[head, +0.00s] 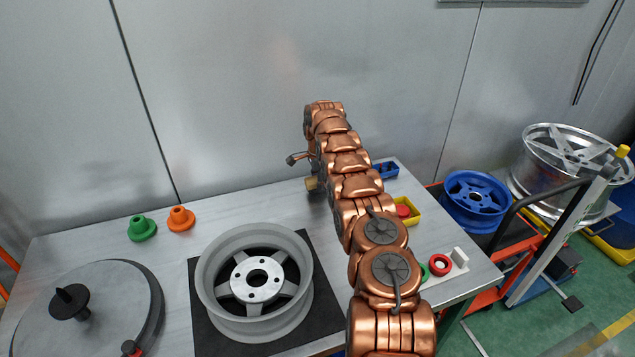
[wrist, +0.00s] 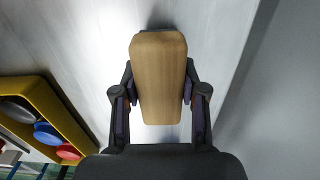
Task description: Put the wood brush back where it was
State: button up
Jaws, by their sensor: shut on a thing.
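The wood brush (wrist: 158,80) shows in the wrist view as a pale wooden block, wider at the top and narrower toward my gripper. My gripper (wrist: 159,95) is shut on it, with one dark finger on each side. In the head view a small bit of the wood brush (head: 312,183) shows at the left side of my copper arm, near the back of the table. The arm hides most of my gripper there. I cannot tell whether the brush touches the table (head: 215,212).
A yellow bin (head: 414,214) with colored caps and a blue bin (head: 391,170) stand right of the arm. A grey wheel (head: 225,310) lies on a black mat (head: 205,335). The metal wall is close behind.

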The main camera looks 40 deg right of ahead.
jog(key=shift+f, duration=0.5)
jog(key=shift+f, duration=0.2)
jog(key=o, duration=1.1)
jog(key=shift+r, duration=0.1)
notch_tip(320, 180, up, 8)
jog(key=shift+w+r+b, duration=0.1)
jog(key=shift+r+b, duration=0.15)
jog(key=shift+b, duration=0.6)
jog(key=shift+a+r+p, duration=0.1)
jog(key=shift+r+p, duration=0.35)
jog(key=shift+r, duration=0.35)
jog(key=shift+r+p, duration=1.05)
jog(key=shift+p, duration=0.05)
